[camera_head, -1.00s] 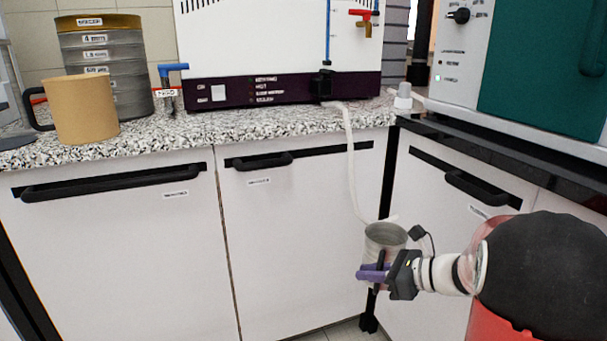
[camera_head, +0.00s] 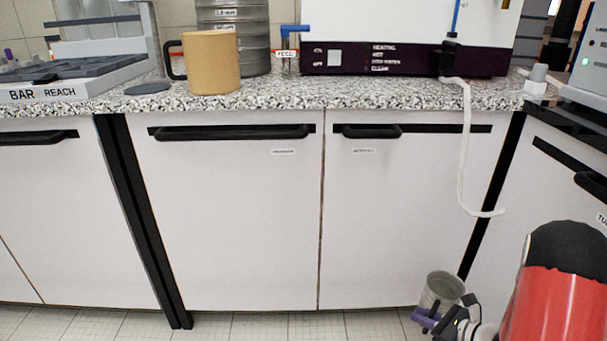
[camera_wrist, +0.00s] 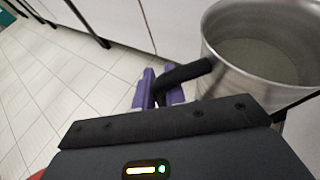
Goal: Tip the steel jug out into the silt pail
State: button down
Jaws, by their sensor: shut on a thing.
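The steel jug (camera_head: 441,288) is low at the right of the head view, in front of the cabinet doors and close above the floor. It also fills the upper right of the wrist view (camera_wrist: 262,62), where greyish content shows inside and it looks roughly upright. My gripper (camera_head: 428,318) is shut on the jug's black handle; its purple fingers (camera_wrist: 160,88) flank the handle in the wrist view. I do not see a silt pail in either current view.
A tan mug-like jug (camera_head: 211,62) with a black handle stands on the speckled counter (camera_head: 300,95). Behind it is a sieve stack (camera_head: 233,14). A white hose (camera_head: 466,150) hangs from the dark-fronted unit (camera_head: 400,58). A platform marked BAR REACH (camera_head: 55,92) is at left. Floor space (camera_head: 250,328) shows below the cabinets.

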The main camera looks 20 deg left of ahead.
aim_at(211, 57)
jog(key=u, duration=0.35)
jog(key=i+j+u, duration=0.1)
jog(key=u, duration=0.65)
jog(key=i+j, duration=0.05)
